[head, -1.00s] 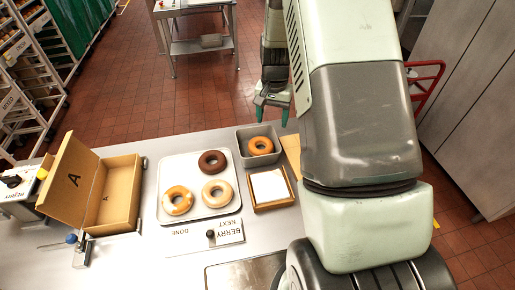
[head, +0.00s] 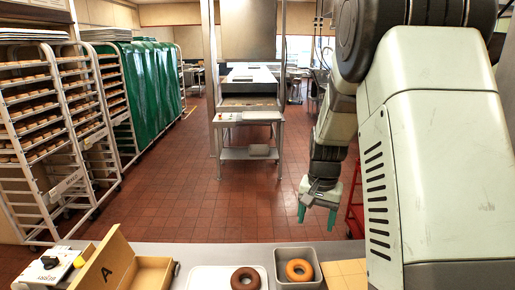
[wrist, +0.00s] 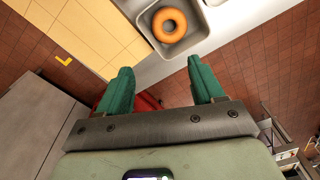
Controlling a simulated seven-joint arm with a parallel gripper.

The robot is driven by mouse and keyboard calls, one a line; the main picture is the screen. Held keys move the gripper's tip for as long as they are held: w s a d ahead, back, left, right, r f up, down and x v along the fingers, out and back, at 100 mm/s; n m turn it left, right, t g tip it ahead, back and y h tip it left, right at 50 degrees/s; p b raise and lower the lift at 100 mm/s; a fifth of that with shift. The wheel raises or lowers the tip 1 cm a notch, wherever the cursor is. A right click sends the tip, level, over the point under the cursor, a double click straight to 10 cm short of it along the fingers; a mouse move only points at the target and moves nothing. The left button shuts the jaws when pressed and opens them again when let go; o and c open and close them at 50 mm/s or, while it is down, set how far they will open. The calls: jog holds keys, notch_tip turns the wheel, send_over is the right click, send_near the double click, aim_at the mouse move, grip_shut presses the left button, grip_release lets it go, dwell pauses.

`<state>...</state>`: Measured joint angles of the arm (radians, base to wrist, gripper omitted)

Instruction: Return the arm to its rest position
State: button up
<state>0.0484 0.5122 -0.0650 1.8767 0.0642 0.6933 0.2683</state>
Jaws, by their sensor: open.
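My gripper (head: 317,212) hangs in the air beyond the far edge of the table, with its two green fingers pointing down. In the wrist view the green fingers (wrist: 160,88) stand wide apart with nothing between them, so it is open and empty. The closest object in the wrist view is a grey metal pan holding a golden ring doughnut (wrist: 170,25), apart from the fingers. My arm covers the right side of the head view.
The table holds an open cardboard box (head: 112,262), a white tray (head: 205,277) with a dark doughnut (head: 245,279), and the grey pan (head: 312,263). Racks (head: 75,125) stand at left. A steel stand (head: 248,140) is behind. Red tiled floor (head: 190,200) lies clear between.

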jog(key=s+a+r+n+t, duration=0.1)
jog(key=s+a+r, duration=0.1)
jog(key=s+r, duration=0.5)
jog(key=s+a+r+n+t, duration=0.15)
jog(key=s+r, duration=0.35)
jog(key=r, duration=0.5)
jog(key=s+a+r+n+t, duration=0.1)
jog(key=s+r+n+t, duration=0.1)
jog(key=s, duration=1.3)
jog(key=shift+a+r+n, duration=0.2)
jog(key=shift+r+n, duration=0.15)
jog(key=shift+r, duration=0.5)
